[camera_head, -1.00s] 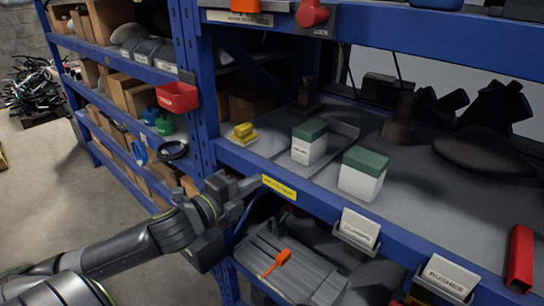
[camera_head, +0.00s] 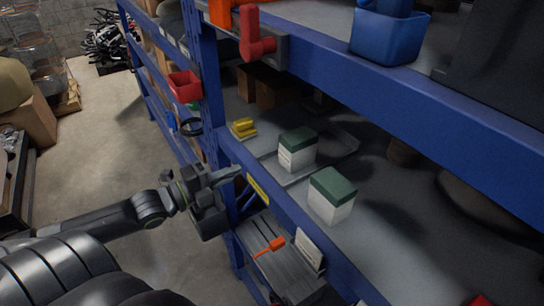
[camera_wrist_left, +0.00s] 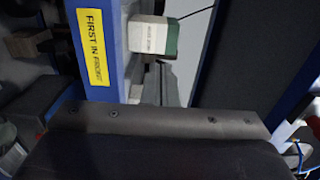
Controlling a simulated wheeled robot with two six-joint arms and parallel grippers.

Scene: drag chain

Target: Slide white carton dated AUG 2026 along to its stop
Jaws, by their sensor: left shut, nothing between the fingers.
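Two white cartons with dark green tops stand on the blue rack's middle shelf. One carton (camera_head: 297,156) stands at a low grey tray or track (camera_head: 338,153); the other carton (camera_head: 328,205) stands nearer the front and to the right. A white carton with a green side also shows in the left wrist view (camera_wrist_left: 147,34), with small print I cannot read. I cannot tell which carton is dated AUG 2026. My left gripper (camera_head: 228,174) is shut and empty at the shelf's front edge, left of both cartons and apart from them. My right gripper is out of view.
A yellow object (camera_head: 243,128) lies left of the cartons. A blue upright (camera_head: 209,90) and the upper shelf with a blue bin (camera_head: 388,38) bound the space. An orange-handled item (camera_head: 270,246) lies below.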

